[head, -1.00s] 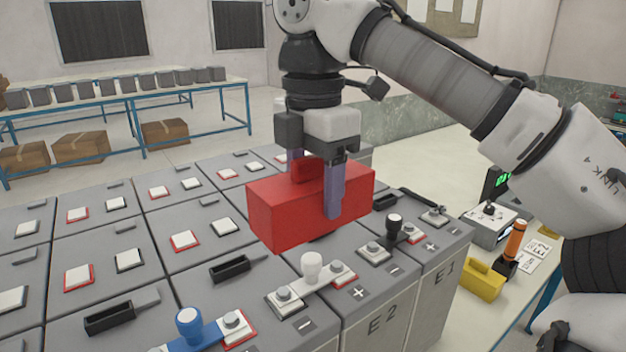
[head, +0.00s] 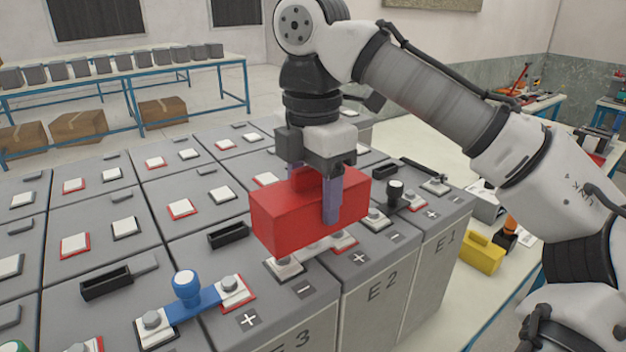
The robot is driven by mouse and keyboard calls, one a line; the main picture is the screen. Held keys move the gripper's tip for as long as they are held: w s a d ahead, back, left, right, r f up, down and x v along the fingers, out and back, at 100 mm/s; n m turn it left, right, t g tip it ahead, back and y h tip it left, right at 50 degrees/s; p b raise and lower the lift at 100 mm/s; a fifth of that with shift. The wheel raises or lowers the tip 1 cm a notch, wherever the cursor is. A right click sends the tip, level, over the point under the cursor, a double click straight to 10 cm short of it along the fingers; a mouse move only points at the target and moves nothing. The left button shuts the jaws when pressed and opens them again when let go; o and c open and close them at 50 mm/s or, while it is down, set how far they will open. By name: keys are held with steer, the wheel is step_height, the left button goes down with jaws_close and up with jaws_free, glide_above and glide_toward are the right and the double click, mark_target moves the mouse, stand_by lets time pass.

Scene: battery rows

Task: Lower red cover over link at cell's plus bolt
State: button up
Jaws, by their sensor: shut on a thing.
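My gripper (head: 315,192) is shut on the top grip of a red box-shaped cover (head: 295,220) and holds it upright. The cover is over the pale link (head: 318,249) that joins cell E3's minus bolt to cell E2's plus bolt. The cover hides this link's knob. The bolt pad at the minus end (head: 284,268) and the red-edged plus pad (head: 343,241) still show below the cover's lower edge. I cannot tell whether the cover touches the link. Cell E2 (head: 375,310) carries a plus mark beside its red-edged pad.
A blue link (head: 190,303) with a blue knob lies to the left. A link with a black knob (head: 395,193) stands to the right, near cell E1 (head: 440,250). Black open trays (head: 106,283) sit on the cell tops. A yellow box (head: 481,251) is on the bench at right.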

steer(key=shift+f+b, duration=0.65)
steer(key=shift+f, duration=1.9)
steer(key=o, duration=1.1)
steer(key=shift+c, duration=0.2)
step_height(320, 180, up, 12)
steer(key=shift+r+p, duration=0.15)
steer(key=shift+p, duration=0.85)
steer(key=shift+r+p, duration=0.65)
steer(key=shift+r, duration=0.1)
